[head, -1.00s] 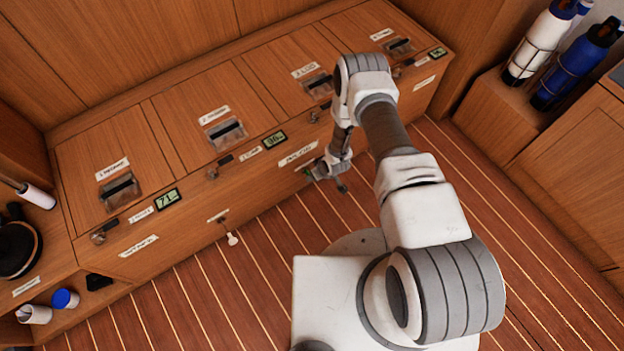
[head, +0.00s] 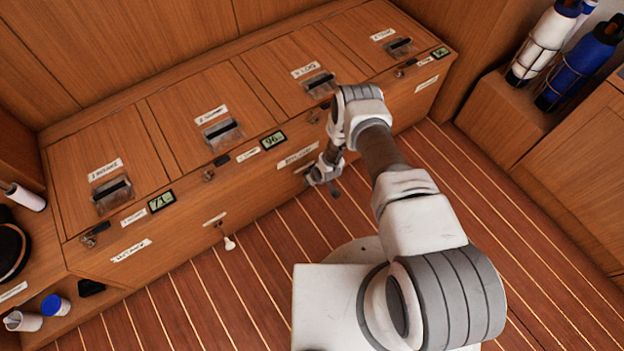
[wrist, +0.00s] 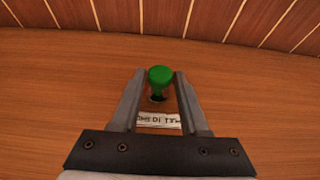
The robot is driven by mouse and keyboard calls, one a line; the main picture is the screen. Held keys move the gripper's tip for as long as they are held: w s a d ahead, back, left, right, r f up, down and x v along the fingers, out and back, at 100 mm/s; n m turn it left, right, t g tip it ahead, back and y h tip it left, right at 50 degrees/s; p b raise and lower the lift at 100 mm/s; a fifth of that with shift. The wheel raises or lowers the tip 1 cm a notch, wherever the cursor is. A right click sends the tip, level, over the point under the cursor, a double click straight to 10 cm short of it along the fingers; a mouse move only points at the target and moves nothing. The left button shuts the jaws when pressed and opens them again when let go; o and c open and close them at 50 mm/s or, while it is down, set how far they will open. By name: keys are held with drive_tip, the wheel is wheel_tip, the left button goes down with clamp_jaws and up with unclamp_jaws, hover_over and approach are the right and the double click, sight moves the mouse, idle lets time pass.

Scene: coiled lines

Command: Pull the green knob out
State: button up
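The green knob (wrist: 160,76) is in the wrist view, on a short stem standing out from a wooden face, with a white label (wrist: 159,121) beside it. My gripper (wrist: 159,73) is open, one fingertip on either side of the knob. A gap shows on each side, so the fingers do not appear to press on it. In the head view my gripper (head: 322,178) is low at the front of the wooden locker bench (head: 175,240). The knob is not clearly visible there, being hidden by or blending with my gripper.
Small displays (head: 274,140) and latches line the bench's upper edge. Blue and white bottles (head: 582,65) stand at the right. The striped floor (head: 240,300) before the bench is clear.

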clamp_jaws()
idle(1.1)
